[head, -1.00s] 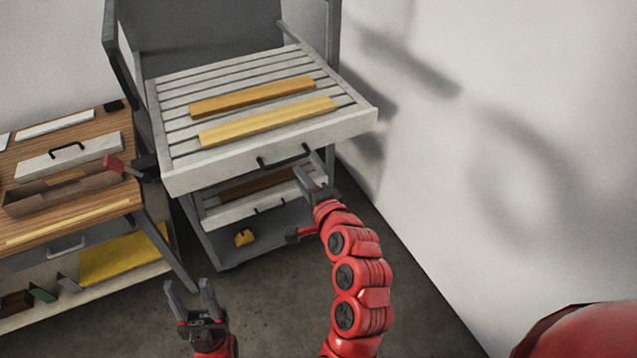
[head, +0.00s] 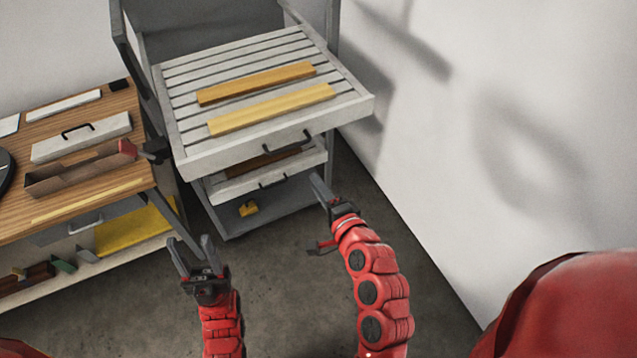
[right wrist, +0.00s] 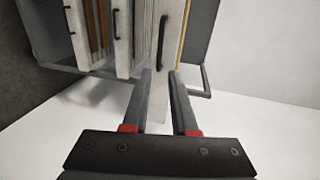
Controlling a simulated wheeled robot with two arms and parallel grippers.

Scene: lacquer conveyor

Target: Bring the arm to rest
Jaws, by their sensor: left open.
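My right gripper (head: 320,188) is in front of the grey drawer rack, to the right of the lower drawer, and apart from the handles. In the right wrist view its two fingers (right wrist: 167,100) stand apart with nothing between them; a white drawer front shows behind. My left gripper (head: 190,256) is open and empty, over the floor in front of the wooden bench. Both arms are red.
The top slatted drawer (head: 190,164) is pulled out and carries two yellow wooden strips. A lower drawer (head: 310,160) is also partly out. The wooden bench (head: 95,193) holds a brown tray (head: 75,172). A white wall (head: 500,110) stands at right. The floor between is clear.

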